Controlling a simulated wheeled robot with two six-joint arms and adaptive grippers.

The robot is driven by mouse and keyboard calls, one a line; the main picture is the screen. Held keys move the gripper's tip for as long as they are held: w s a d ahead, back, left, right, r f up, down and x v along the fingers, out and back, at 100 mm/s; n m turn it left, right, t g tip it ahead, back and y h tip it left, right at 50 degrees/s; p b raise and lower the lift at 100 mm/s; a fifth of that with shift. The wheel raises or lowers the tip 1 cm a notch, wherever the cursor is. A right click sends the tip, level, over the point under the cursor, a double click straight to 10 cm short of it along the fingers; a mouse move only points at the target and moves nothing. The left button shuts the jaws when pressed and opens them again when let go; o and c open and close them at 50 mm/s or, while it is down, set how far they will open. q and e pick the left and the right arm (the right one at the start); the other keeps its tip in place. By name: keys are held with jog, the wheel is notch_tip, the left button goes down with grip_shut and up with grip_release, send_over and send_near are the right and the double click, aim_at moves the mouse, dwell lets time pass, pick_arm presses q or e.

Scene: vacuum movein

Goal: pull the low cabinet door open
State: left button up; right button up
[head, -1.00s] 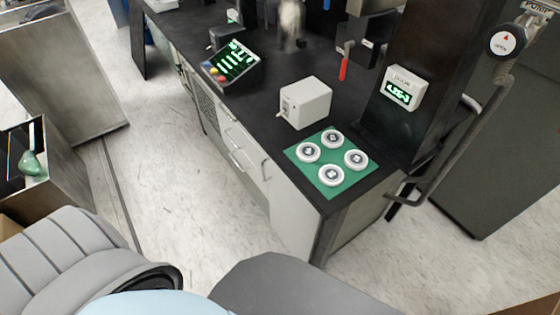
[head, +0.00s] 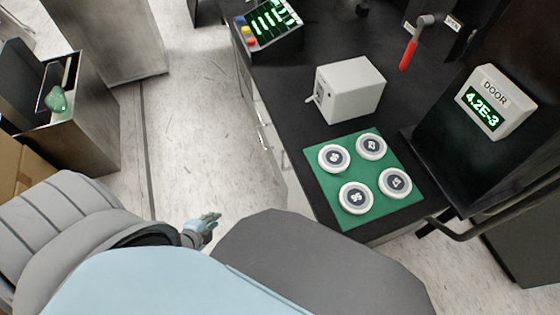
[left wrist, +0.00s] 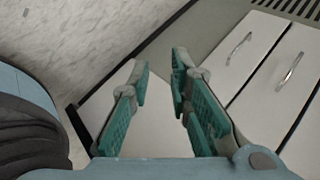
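My left gripper (head: 205,226) shows in the head view, low over the floor and to the left of the bench's white cabinet fronts (head: 288,178). In the left wrist view my left gripper (left wrist: 163,70) is open, with teal finger pads apart and nothing held. A white panel (left wrist: 150,138) lies beyond and between the fingers. Two more white fronts with silver bar handles, one handle nearer (left wrist: 238,45) and one farther right (left wrist: 290,70), are to the right of the fingers. No front looks clearly ajar. The fingers hide part of the panel. My right gripper is not in view.
The black bench top (head: 290,110) holds a white box (head: 350,90) and a green mat (head: 325,182) with round white pucks. A dark curved bar (head: 480,225) stands off the bench's right side. Pale floor (head: 190,130) is clear left of the bench.

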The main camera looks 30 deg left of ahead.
pick_arm(q)
jog(key=w+a+r+m+t+h+b, duration=0.15)
jog(key=w+m+t+b, duration=0.25)
jog(key=w+m, duration=0.45)
jog(key=m+t+h+b, duration=0.3)
jog(key=m+h+b, duration=0.5)
jog(key=m, duration=1.2)
send_near(283, 168)
notch_tip(283, 168, up, 3)
jog(key=s+a+h+p, duration=0.1)
jog(key=s+a+p, duration=0.1)
jog(key=s+a, duration=0.1)
jog(key=b+x, duration=0.1)
jog(key=x, duration=1.3)
jog(key=shift+w+d+r, duration=0.1)
jog(key=shift+w+d, duration=0.05)
jog(key=shift+w, duration=0.05)
grip_shut()
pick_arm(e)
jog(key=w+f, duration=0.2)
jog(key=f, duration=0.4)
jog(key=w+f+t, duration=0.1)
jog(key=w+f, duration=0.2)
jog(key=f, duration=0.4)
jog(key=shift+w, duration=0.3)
